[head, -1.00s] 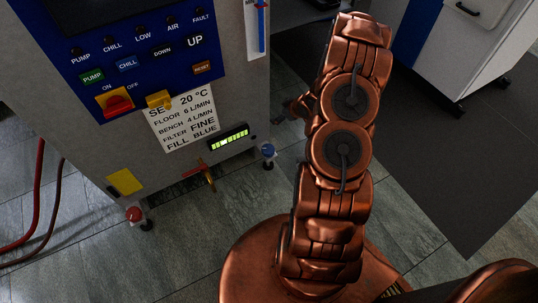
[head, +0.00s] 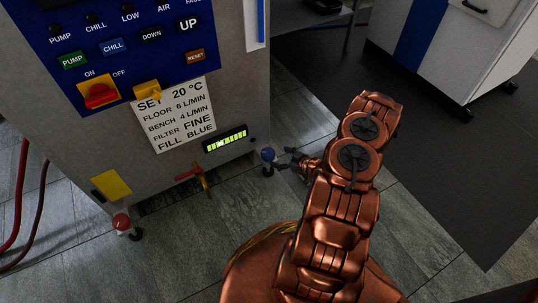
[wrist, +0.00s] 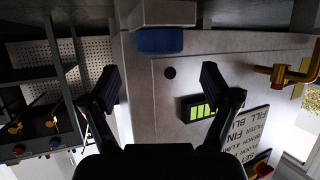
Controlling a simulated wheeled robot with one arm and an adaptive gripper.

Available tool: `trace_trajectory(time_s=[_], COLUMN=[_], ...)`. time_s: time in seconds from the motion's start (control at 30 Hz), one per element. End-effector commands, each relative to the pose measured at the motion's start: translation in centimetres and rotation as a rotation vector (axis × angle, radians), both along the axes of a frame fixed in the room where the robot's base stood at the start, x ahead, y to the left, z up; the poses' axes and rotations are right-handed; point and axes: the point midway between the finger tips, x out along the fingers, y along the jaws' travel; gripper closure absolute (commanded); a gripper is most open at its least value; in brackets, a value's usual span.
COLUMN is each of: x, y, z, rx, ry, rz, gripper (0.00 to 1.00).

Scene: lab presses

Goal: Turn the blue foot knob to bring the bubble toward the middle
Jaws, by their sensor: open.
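The blue foot knob (head: 268,154) is under the lower right corner of the grey machine (head: 175,60) in the head view. My gripper (head: 289,156) is just to its right, low near the floor. In the wrist view the blue knob (wrist: 160,41) is at the top middle, beyond the fingertips. There my gripper (wrist: 160,80) is open with nothing between its fingers. I see no contact with the knob. The lit green level vial (head: 225,138) is on the machine front, with dark marks across it; I cannot make out the bubble's place.
A red foot knob (head: 121,222) stands at the machine's lower left corner. A brass tap with a red handle (head: 197,177) sticks out between the feet. Hoses (head: 22,205) hang at the left. A white cabinet (head: 455,55) is at the back right. Floor right of my gripper is clear.

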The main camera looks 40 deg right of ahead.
Motion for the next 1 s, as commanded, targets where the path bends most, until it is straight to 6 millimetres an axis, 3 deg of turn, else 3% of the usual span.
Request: trace_trajectory(time_s=[0.5, 1.0], x=[5.3, 6.1], y=[1.6, 1.8], z=[-2.4, -2.6], rx=[-0.002, 0.000], ry=[-0.001, 0.001], rz=[0.003, 0.000], gripper=[0.14, 0.17])
